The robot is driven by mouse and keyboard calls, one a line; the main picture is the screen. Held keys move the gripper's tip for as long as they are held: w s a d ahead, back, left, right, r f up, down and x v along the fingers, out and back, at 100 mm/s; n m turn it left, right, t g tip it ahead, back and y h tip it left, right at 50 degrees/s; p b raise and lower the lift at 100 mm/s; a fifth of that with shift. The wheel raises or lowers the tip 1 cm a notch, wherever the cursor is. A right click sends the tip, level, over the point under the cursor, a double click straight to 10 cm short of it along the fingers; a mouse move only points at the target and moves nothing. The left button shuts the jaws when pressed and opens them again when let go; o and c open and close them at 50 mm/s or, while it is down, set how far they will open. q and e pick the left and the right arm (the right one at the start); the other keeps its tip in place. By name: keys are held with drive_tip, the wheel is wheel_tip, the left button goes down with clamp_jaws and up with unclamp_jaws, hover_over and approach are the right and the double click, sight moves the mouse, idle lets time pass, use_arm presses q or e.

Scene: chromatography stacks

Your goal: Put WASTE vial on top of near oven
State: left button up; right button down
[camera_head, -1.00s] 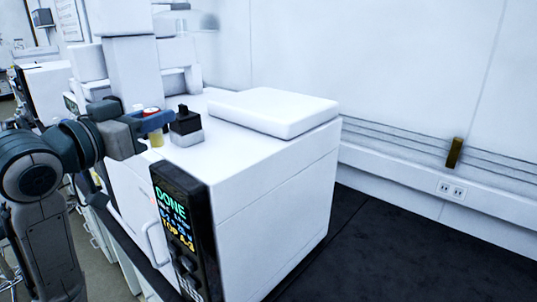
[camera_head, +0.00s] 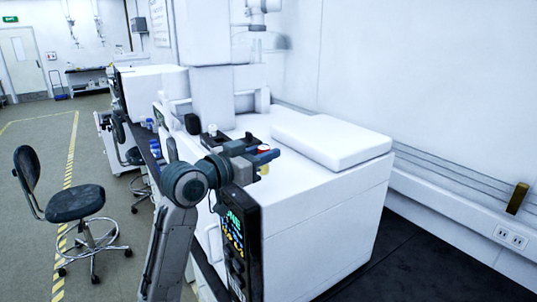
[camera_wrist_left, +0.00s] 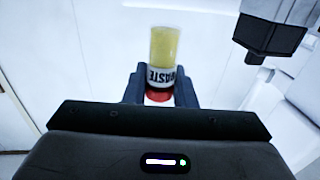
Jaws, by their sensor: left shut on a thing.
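The WASTE vial (camera_wrist_left: 163,62) has yellow contents, a white label reading WASTE and a red cap. My left gripper (camera_wrist_left: 160,90) is shut on it near the cap in the left wrist view. In the head view the vial (camera_head: 265,168) shows small beside my left gripper (camera_head: 264,158), partly hidden by the fingers, in front of or over the near oven's top. I cannot tell whether it touches the top. The near oven (camera_head: 320,220) is a large white box with a dark display panel (camera_head: 236,240) on its front. My right gripper is not in view.
A raised white lid (camera_head: 333,142) covers the right part of the oven top. A white tower (camera_head: 212,95) and a dark block (camera_wrist_left: 270,35) stand near the gripper. A black chair (camera_head: 73,203) is on the floor at left. Bare white surface shows around the lid.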

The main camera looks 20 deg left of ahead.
use_arm(q)
drive_tip(key=shift+w+a+f+p, duration=0.1)
drive_tip(key=shift+w+p, duration=0.2)
drive_tip(key=shift+w, duration=0.95)
drive_tip(key=shift+w+f, duration=0.15)
wheel_tip(320, 180, down, 3)
drive_tip(key=shift+r+p, duration=0.2)
drive_tip(key=shift+p, duration=0.65)
drive_tip(key=shift+f, duration=0.35)
drive_tip(key=shift+f, duration=0.15)
drive_tip(key=o, duration=1)
drive_tip(key=shift+c, duration=0.2)
